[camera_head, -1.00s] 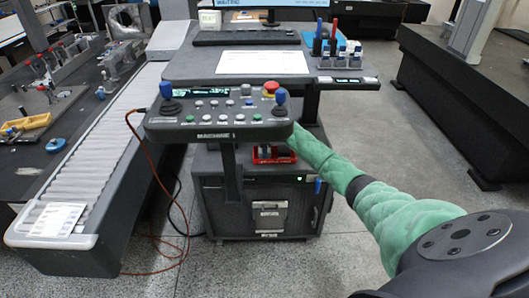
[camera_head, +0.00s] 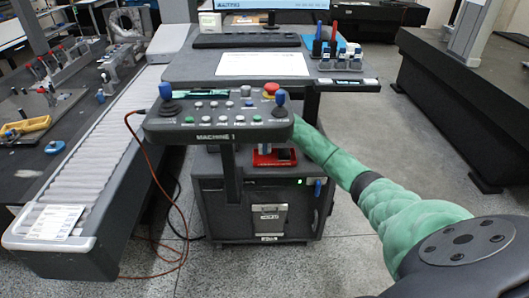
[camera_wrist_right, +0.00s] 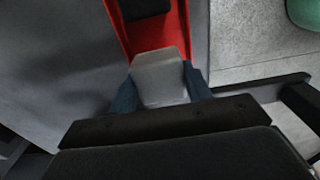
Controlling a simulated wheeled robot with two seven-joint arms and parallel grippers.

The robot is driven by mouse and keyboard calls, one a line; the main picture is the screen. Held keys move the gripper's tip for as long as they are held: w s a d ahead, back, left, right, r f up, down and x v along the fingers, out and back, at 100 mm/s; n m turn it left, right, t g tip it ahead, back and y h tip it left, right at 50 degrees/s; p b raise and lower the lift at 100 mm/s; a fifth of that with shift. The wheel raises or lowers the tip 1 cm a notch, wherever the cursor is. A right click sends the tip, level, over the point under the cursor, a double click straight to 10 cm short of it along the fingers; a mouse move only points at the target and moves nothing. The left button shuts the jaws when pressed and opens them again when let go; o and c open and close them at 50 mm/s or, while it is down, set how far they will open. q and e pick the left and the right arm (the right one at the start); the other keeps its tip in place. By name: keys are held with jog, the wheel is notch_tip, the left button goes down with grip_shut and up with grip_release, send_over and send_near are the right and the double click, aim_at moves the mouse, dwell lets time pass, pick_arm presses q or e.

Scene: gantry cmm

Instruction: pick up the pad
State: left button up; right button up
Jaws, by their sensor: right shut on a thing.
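A light grey block, which looks like the pad (camera_wrist_right: 160,77), sits between the two dark blue fingers of my right gripper (camera_wrist_right: 160,90) in the right wrist view. The fingers press on its left and right sides. It is over or in a red tray (camera_wrist_right: 179,32), and I cannot tell whether it touches the tray's bottom. In the head view the red tray (camera_head: 262,160) is on the cabinet below the control panel. There my right gripper is mostly hidden behind the panel, and the pad is hard to make out. My left gripper is in no view.
The control panel (camera_head: 218,136), with joysticks and a red button, overhangs the tray. A dark block (camera_wrist_right: 144,8) lies farther along the tray. The roller conveyor (camera_head: 90,165) is at left, with a cable hanging beside it.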

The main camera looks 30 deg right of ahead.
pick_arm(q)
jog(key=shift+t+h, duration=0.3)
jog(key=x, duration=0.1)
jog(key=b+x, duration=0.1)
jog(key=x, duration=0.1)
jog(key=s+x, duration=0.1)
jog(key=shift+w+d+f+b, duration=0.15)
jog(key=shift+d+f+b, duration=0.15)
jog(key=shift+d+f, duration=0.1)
pick_arm(e)
jog(key=s+d+r, duration=0.2)
jog(key=s+r, duration=0.4)
jog(key=s, duration=0.5)
jog(key=shift+s+d+r, duration=0.2)
jog(key=shift+d+r, duration=0.05)
jog(key=shift+r, duration=0.1)
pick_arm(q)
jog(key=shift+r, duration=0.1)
pick_arm(e)
jog(key=o, duration=0.5)
jog(key=shift+c, duration=0.2)
jog(key=c, duration=0.4)
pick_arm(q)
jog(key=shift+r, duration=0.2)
pick_arm(e)
jog(key=shift+o, duration=0.2)
